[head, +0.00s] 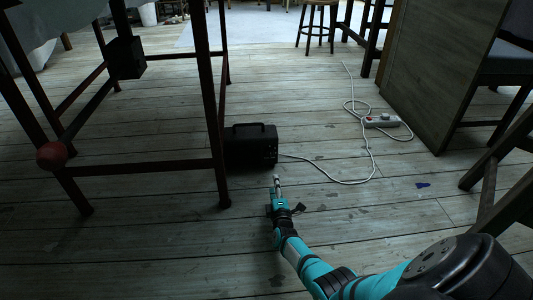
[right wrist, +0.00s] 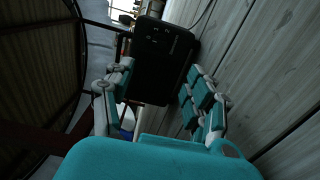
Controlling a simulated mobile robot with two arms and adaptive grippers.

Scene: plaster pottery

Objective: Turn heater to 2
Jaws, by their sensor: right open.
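The heater (head: 251,147) is a black box with a top handle, standing on the wooden floor beside the legs of a dark frame. It also shows in the right wrist view (right wrist: 158,62), straight ahead between the fingers. Its control knob is too dark and small to make out, so its setting cannot be read. My right gripper (head: 277,180) is just in front of the heater, near its lower right, apart from it as far as I can see. In the right wrist view my right gripper (right wrist: 160,88) is open with nothing between its fingers. My left gripper is not in view.
A dark metal table frame (head: 212,100) stands close at the heater's left. A white cable (head: 330,178) runs from the heater to a power strip (head: 381,121) on the right. A wooden cabinet (head: 440,70) and stool (head: 317,25) stand farther off. The floor right of the heater is mostly clear.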

